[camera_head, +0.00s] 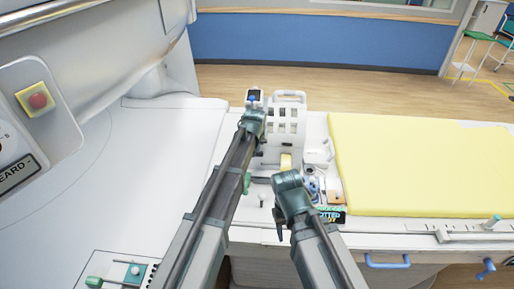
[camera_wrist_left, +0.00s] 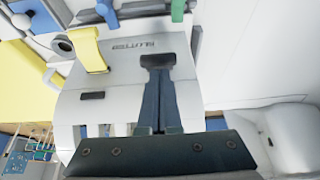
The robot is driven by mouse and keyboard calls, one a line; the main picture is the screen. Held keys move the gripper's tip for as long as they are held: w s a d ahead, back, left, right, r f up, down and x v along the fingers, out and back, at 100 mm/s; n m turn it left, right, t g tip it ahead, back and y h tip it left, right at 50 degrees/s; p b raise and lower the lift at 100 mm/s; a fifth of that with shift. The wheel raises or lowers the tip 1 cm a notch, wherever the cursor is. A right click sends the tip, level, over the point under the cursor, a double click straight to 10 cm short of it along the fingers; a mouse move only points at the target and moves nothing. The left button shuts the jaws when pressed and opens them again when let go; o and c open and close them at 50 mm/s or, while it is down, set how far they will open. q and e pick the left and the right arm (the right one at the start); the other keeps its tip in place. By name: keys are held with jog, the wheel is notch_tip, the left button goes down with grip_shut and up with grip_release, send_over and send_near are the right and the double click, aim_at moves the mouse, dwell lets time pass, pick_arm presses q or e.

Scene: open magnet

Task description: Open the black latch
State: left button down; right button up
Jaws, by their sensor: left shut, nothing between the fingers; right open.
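My left gripper (camera_wrist_left: 158,100) is shut with nothing between its fingers, over the top of a white device (camera_wrist_left: 205,75). A dark, wide patch (camera_wrist_left: 158,60) shows at its fingertips; I cannot tell whether it is the black latch or part of the fingers. In the head view my left arm ends at the left side of the white device (camera_head: 285,126), and its fingers are hidden. My right gripper (camera_head: 291,181) is open, lower and to the right, near small items on the white surface; its fingers are not clear.
A yellow handle (camera_wrist_left: 88,48), a blue handle (camera_wrist_left: 107,12) and a green handle (camera_wrist_left: 178,10) stand near the left gripper. A yellow pad (camera_head: 420,165) lies to the right. The white panel (camera_head: 110,175) at left is mostly clear. A red button (camera_head: 38,101) is at far left.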

pick_arm(q)
jog(key=s+f+t+b, duration=0.4)
jog(key=f+t+b, duration=0.3)
jog(key=b, duration=1.2)
jog(key=shift+s+f+t, duration=0.3)
jog(key=shift+s+f, duration=0.05)
jog(key=shift+f, duration=0.7)
jog(key=shift+f, duration=0.1)
jog(key=shift+r+p, duration=0.75)
jog(key=shift+r, duration=0.05)
jog(key=shift+r, duration=0.1)
